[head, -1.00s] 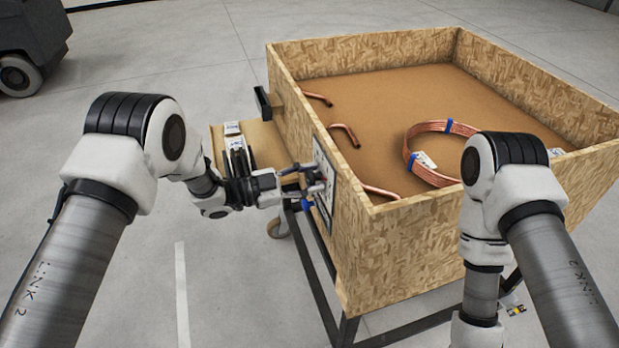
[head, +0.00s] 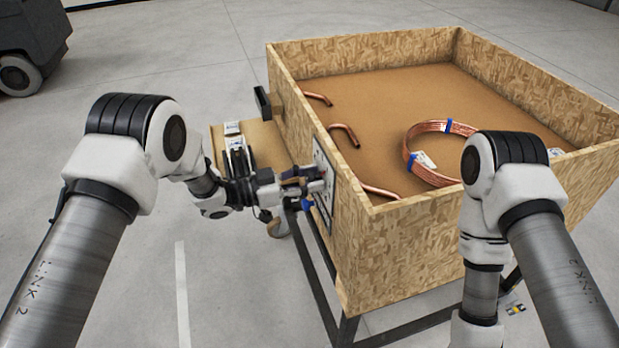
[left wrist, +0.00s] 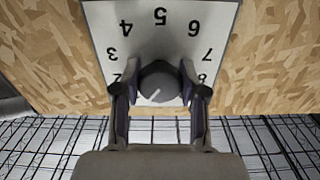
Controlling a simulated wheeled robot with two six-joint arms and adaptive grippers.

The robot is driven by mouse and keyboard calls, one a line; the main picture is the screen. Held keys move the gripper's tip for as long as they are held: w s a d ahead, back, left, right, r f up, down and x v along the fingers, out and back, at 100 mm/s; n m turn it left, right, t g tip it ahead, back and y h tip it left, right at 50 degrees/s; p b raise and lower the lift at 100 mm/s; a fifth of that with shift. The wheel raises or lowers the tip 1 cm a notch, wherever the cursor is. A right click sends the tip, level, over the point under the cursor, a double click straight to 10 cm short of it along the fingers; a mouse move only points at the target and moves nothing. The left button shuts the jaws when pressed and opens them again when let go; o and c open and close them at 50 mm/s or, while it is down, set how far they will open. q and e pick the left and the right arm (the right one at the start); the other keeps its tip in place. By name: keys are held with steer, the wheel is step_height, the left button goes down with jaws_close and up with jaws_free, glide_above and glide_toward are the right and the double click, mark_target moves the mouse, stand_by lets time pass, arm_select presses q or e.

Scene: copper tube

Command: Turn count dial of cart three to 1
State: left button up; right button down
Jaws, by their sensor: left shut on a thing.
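The cart (head: 390,245) is an OSB crate on a dark metal frame. A white count dial plate (head: 323,165) is on its side facing my left arm. In the left wrist view the plate (left wrist: 110,45) appears upside down, with numbers 2 to 8 visible. Its round grey knob (left wrist: 159,82) has a pale pointer line slanting to the lower left; the bottom of the scale is hidden. My left gripper (head: 318,180) is at the plate. In the left wrist view its fingers (left wrist: 160,90) are on both sides of the knob, shut on it. My right gripper is out of view.
The crate holds a copper coil (head: 437,152) with blue bands and several bent copper tube ends (head: 343,133). A wooden shelf (head: 264,143) with small white labels is beside the crate, behind my left wrist. A dark wheeled machine (head: 32,40) stands far left. Floor at left is clear.

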arm_select(q)
steer(key=shift+w+r, duration=0.1)
steer(key=shift+r, duration=0.05)
steer(key=o, duration=1.2)
steer(key=shift+c, duration=0.2)
steer(key=shift+a, duration=0.1)
steer(key=v, duration=1.1)
steer(key=shift+a, duration=0.3)
